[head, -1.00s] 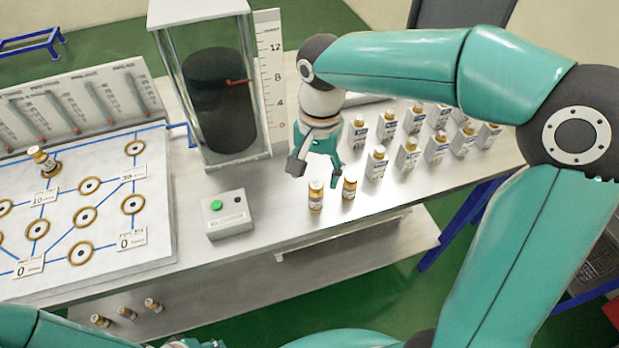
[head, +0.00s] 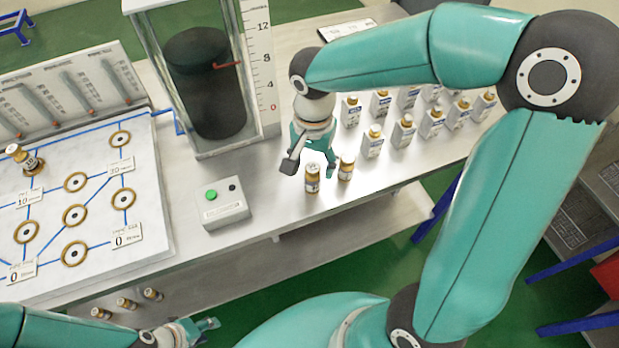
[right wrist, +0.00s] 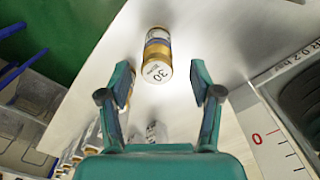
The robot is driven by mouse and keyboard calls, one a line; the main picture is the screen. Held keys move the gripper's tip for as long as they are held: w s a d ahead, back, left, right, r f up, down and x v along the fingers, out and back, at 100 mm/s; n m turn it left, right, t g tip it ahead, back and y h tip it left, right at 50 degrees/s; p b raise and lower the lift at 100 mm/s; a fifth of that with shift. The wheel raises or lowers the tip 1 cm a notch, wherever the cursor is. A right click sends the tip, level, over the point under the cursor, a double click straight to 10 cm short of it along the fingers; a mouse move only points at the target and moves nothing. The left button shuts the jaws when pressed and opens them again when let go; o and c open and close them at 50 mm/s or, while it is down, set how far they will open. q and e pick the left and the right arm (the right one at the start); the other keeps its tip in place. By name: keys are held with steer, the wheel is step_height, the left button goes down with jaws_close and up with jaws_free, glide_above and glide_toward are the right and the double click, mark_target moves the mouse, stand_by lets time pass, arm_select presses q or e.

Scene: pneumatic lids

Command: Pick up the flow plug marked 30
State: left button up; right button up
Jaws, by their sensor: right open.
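The flow plug marked 30 (right wrist: 157,55) is brass-coloured with a white label, its number readable on the top in the right wrist view. It stands just beyond the fingertips, roughly centred between them and untouched. In the head view two similar plugs, a left one (head: 312,178) and a right one (head: 346,168), stand near the front edge; their numbers are unreadable there. My right gripper (head: 311,168) is open and empty, its fingers close by the left one; its fingers also show in the right wrist view (right wrist: 159,82). My left gripper (head: 203,329) is low at the bottom, its jaw state unclear.
A grey box with a green button (head: 226,207) stands left of the plugs. Behind is a glass tank with a black cylinder (head: 201,85) and a scale (head: 261,60). Several labelled bottles (head: 403,132) stand to the right. A board with brass ports (head: 150,225) lies left.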

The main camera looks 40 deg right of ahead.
mark_target(312, 179)
steer(key=shift+s+a+f+p, duration=0.1)
steer(key=shift+f+p, duration=0.15)
steer(key=shift+f, duration=1.1)
steer(key=shift+s+a+f+p, duration=0.1)
steer(key=shift+f+p, duration=0.1)
steer(key=shift+f, duration=1.15)
jaws_close()
